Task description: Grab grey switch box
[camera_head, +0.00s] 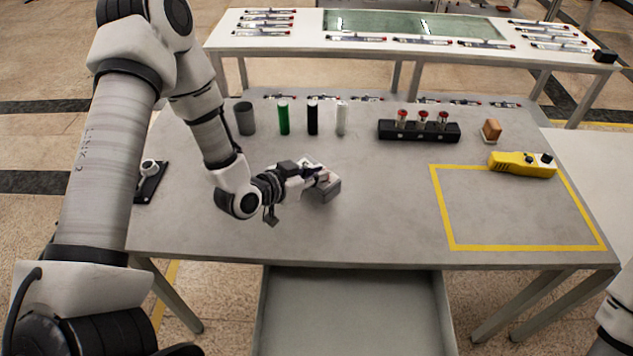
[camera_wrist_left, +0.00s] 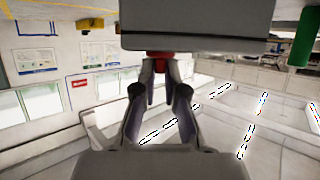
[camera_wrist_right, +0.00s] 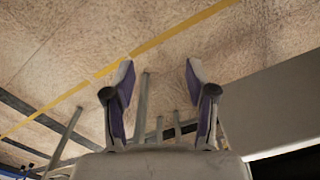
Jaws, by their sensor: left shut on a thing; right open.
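The grey switch box (camera_head: 329,190) is at the left-middle of the table in the head view, tilted in the picture. My left gripper (camera_head: 316,176) reaches it from the left and is shut on its red part. In the left wrist view the box's grey body (camera_wrist_left: 197,28) fills the top, and the left fingers (camera_wrist_left: 160,72) close around the red piece under it. I cannot tell whether the box touches the table. My right gripper (camera_wrist_right: 157,82) is open and empty in the right wrist view, over the floor; the head view does not show it.
Behind the box stand a grey cylinder (camera_head: 245,118), a green one (camera_head: 284,118), a black one (camera_head: 312,117) and a white one (camera_head: 341,118). A black rack (camera_head: 419,132) and a yellow device (camera_head: 521,165) are to the right. The yellow-taped area (camera_head: 515,215) is mostly clear.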

